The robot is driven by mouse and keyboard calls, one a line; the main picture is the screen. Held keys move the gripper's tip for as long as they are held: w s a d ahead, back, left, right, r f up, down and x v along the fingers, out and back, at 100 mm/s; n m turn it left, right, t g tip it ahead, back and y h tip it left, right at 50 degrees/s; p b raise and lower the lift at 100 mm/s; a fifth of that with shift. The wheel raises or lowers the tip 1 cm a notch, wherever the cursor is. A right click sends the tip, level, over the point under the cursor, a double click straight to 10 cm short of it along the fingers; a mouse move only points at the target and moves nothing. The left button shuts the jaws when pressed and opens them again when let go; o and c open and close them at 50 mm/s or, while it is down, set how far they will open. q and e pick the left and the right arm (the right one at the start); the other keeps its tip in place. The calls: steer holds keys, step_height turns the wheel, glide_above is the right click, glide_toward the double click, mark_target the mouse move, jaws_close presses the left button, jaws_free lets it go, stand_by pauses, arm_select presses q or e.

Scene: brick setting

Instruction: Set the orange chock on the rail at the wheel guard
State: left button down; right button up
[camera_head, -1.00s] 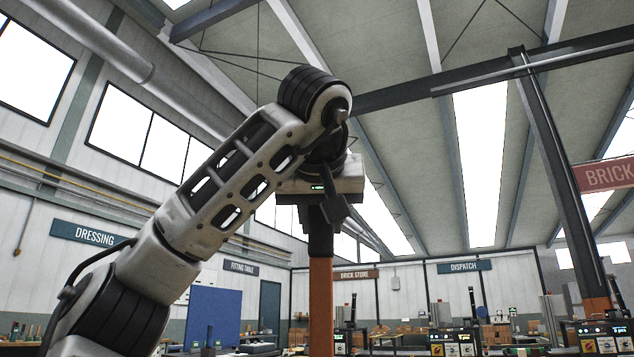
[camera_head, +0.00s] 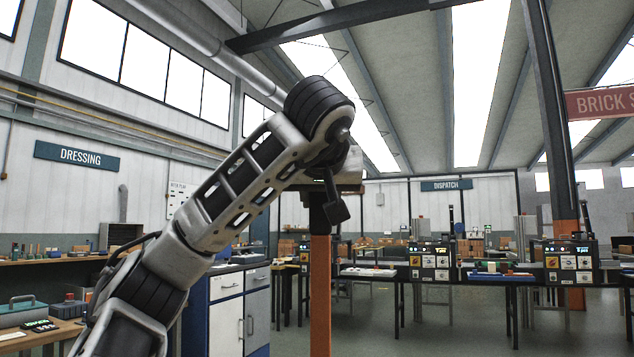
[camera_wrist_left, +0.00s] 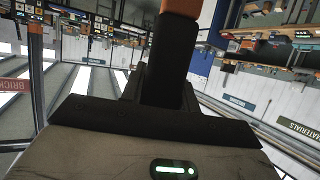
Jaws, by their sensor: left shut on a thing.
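My left gripper (camera_head: 320,225) points down at the centre of the head view, its black fingers around the top of the orange chock (camera_head: 320,295). The chock looks like a long upright bar and runs out of the bottom of the picture. In the left wrist view the black fingers (camera_wrist_left: 168,70) are shut, with a bit of the orange chock at the top edge. The lower end of the chock is out of view. I cannot make out the rail or the wheel guard. My right gripper is not in view.
A bench with a blue and white cabinet (camera_head: 228,315) stands behind my left arm. A workbench (camera_head: 50,335) with a green case is at the lower left. Tables with dark panels (camera_head: 430,262) stand at the back and right. Open floor shows at the lower right.

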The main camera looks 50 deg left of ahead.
mark_target(321, 222)
arm_select(q)
steer(key=shift+w+a+f, duration=0.2)
steer(key=shift+f, duration=0.1)
steer(key=shift+f+b, duration=0.5)
steer(key=shift+f, duration=1)
steer(key=c, duration=1.3)
jaws_free()
steer(key=shift+a+f, duration=0.1)
steer(key=shift+f, duration=0.2)
steer(key=shift+c, duration=0.2)
steer(key=o, duration=0.3)
